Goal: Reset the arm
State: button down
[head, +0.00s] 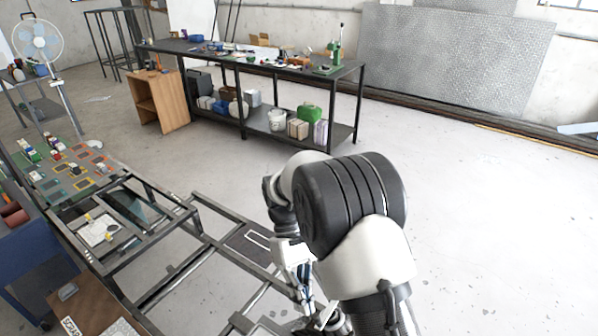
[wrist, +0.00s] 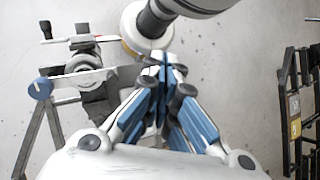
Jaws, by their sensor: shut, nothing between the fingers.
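My gripper (wrist: 165,68) shows in the wrist view with its blue-padded fingers drawn together at the tips and nothing between them. In the head view my white and black arm is bent over in the lower middle. Its wrist end hangs low near the dark metal frame (head: 198,236), and the fingertips cannot be made out clearly there.
A long workbench (head: 290,68) with tools stands at the back, next to a wooden cabinet (head: 160,100). A parts table (head: 62,188) and a fan (head: 38,38) are at left. A dark rack (wrist: 292,105) is at right in the wrist view. Floor at right is clear.

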jog(key=s+d+r+m+t+y+b, duration=0.1)
jog(key=s+d+r+m+t+b, duration=0.1)
jog(key=s+d+r+t, duration=0.3)
jog(key=s+d+r+m+t+y+b, duration=0.1)
jog(key=s+d+r+m+b, duration=0.15)
jog(key=r, duration=0.45)
jog(key=s+d+m+t+b, duration=0.2)
jog(key=s+d+t, duration=0.3)
jog(key=s, duration=0.5)
jog(key=shift+d+f+m+t, duration=0.15)
jog(key=shift+d+m+t, duration=0.25)
jog(key=shift+m+t, duration=0.15)
jog(key=c, duration=2.3)
grip_release()
